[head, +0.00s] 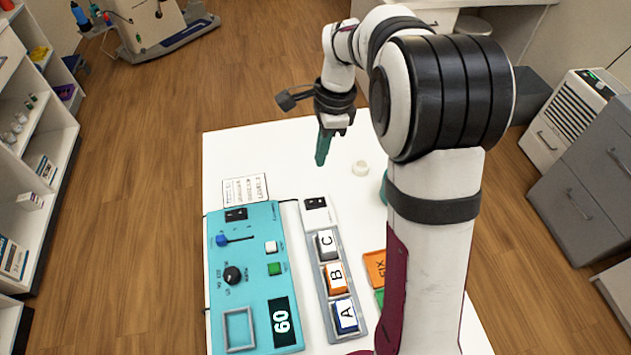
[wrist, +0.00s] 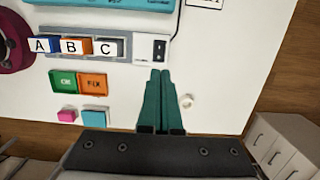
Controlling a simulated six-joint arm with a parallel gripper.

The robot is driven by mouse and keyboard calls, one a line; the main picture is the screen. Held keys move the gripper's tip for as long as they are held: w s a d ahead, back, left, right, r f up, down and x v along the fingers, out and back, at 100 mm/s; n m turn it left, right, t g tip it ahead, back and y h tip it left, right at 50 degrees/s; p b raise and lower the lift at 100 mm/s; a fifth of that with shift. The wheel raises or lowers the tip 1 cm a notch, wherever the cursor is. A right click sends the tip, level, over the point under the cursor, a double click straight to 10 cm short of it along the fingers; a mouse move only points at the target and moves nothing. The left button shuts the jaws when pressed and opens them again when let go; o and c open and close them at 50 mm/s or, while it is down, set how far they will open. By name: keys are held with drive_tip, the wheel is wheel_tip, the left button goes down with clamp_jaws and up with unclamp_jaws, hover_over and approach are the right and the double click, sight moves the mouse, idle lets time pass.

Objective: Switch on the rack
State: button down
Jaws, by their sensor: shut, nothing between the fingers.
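The rack (head: 322,219) is a long pale strip on the white table, holding blocks A (head: 345,315), B (head: 336,279) and C (head: 326,243) in a row. A black rocker switch (head: 315,203) sits on its far end. The switch also shows in the wrist view (wrist: 159,50), just beyond my fingertips. I cannot tell which way the rocker is tipped. My gripper (head: 321,163) has green fingers, shut together and empty, pointing down above the table, farther back than the rack's switch end. In the wrist view the fingertips (wrist: 160,72) appear close to that end; contact is not visible.
A teal panel (head: 252,250) with a knob, slider, buttons, its own black switch (head: 236,214) and a display reading 60 lies left of the rack. A printed card (head: 245,190) lies behind the panel.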

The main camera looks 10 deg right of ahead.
sight(311, 202)
drive_tip(key=f, duration=0.4)
drive_tip(key=a+f, duration=0.1)
drive_tip(key=f, duration=0.4)
drive_tip(key=a+f, duration=0.1)
drive_tip(key=f, duration=0.3)
drive_tip(key=shift+f, duration=0.4)
drive_tip(key=shift+a+f, duration=0.1)
drive_tip(key=shift+f, duration=0.15)
drive_tip(key=shift+d+r, duration=0.2)
drive_tip(key=shift+d, duration=0.65)
